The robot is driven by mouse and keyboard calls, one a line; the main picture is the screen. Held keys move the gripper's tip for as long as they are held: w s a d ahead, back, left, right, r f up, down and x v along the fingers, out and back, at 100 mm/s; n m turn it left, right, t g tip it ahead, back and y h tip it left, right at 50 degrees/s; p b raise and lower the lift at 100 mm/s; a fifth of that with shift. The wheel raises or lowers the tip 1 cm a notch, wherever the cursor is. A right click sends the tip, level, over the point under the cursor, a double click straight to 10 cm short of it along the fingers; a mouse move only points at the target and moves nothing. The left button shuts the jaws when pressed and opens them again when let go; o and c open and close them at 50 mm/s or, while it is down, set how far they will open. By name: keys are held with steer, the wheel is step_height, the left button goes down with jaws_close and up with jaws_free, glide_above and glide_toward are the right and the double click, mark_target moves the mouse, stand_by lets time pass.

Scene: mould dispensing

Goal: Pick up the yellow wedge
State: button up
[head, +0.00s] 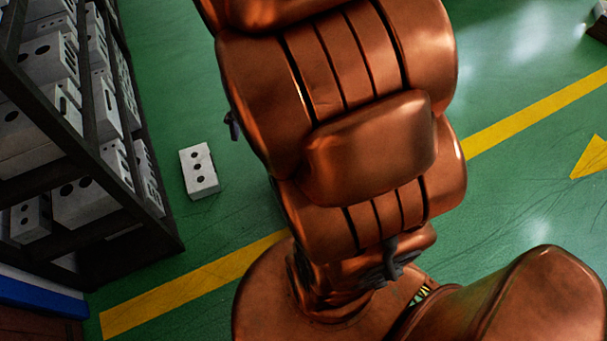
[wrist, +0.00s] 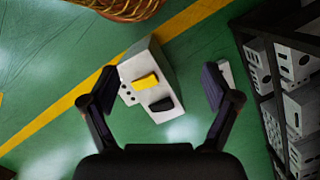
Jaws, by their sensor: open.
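The yellow wedge (wrist: 145,81) shows in the wrist view as a small yellow block. It lies on top of a white block (wrist: 146,57), beside a dark piece (wrist: 162,103) on the same block. My gripper (wrist: 158,82) is open, with one finger to the left and one to the right of the white block in the picture. Nothing is held between the fingers. I cannot tell the gripper's exact height above the wedge. In the head view my arm fills the middle, and neither the wedge nor the gripper can be made out.
A dark shelf rack (head: 150,212) with several white blocks stands at the left in the head view. A white block with three holes (head: 198,170) lies on the green floor (head: 190,95) beside it. A yellow line (head: 190,287) crosses the floor.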

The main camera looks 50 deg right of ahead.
steer(key=w+d+f+m+t+b, duration=0.1)
steer(key=w+d+f+m+b, duration=0.2)
steer(key=d+f+b, duration=0.4)
steer(key=w+d+f+m+t+y+b, duration=0.1)
steer(key=w+d+f+m+b, duration=0.2)
steer(key=f, duration=1.6)
steer(key=w+d+f+m+t+y+b, duration=0.1)
steer(key=d+f+m+b, duration=0.5)
steer(key=d+f+b, duration=0.7)
steer(key=shift+w+d+f+m, duration=0.1)
steer(key=shift+w+d, duration=0.2)
steer(key=shift+d, duration=0.25)
steer(key=shift+w+d+r+m, duration=0.1)
steer(key=shift+w+d, duration=0.2)
steer(key=shift+d, duration=0.3)
steer(key=shift+w+d+f+m, duration=0.1)
steer(key=shift+w+d, duration=0.2)
steer(key=shift+d, duration=0.25)
steer(key=shift+b+x, duration=0.35)
steer(key=shift+x, duration=1)
steer(key=shift+w+b+x, duration=0.2)
steer(key=shift+b+x, duration=0.25)
steer(key=shift+x, duration=0.8)
steer(key=shift+w+b+x, duration=0.25)
steer(key=shift+b+x, duration=0.2)
steer(key=shift+x, duration=0.8)
steer(key=shift+d, duration=0.1)
steer(key=shift+c, duration=0.4)
steer(key=c, duration=1.4)
